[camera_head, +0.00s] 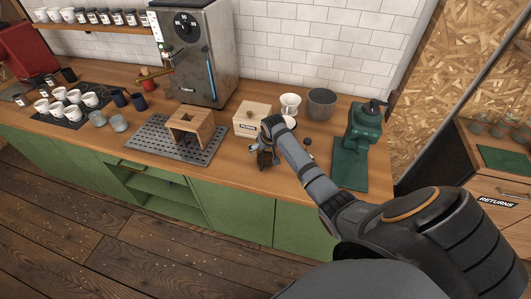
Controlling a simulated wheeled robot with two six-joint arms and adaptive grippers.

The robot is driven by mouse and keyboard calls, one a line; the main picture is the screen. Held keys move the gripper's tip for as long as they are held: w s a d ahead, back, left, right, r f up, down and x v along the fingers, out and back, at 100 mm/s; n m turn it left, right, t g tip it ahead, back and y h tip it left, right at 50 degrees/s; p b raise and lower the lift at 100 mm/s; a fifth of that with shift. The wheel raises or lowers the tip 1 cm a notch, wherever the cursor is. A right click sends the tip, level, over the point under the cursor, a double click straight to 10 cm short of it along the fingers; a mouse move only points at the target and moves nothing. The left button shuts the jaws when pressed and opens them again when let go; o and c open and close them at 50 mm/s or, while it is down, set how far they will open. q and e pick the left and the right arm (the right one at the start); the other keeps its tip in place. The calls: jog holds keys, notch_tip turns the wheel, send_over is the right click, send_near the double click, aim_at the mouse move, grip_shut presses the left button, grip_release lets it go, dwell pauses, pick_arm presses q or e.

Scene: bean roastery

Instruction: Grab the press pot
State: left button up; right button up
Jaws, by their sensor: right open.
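My right arm reaches in from the right over the wooden counter. My right gripper (265,158) is open near the counter's front edge, in front of a small wooden box. No press pot can be made out for certain. A small dark knob (308,142) shows just right of my right forearm, and it may be the top of the press pot. Whatever stands below it is largely hidden by my arm. I cannot see anything between the fingers. My left gripper is not in view.
The labelled wooden box (252,117) stands behind my gripper. A white dripper (290,104), a grey canister (321,103) and a green grinder (361,130) stand farther right. A wooden stand (190,130) sits on a perforated tray (151,139) at left, before the espresso machine (196,55).

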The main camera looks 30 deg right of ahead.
jog(key=shift+w+f, duration=0.15)
jog(key=shift+f, duration=0.15)
jog(key=c, duration=1.4)
jog(key=shift+r, duration=0.1)
jog(key=shift+c, duration=0.7)
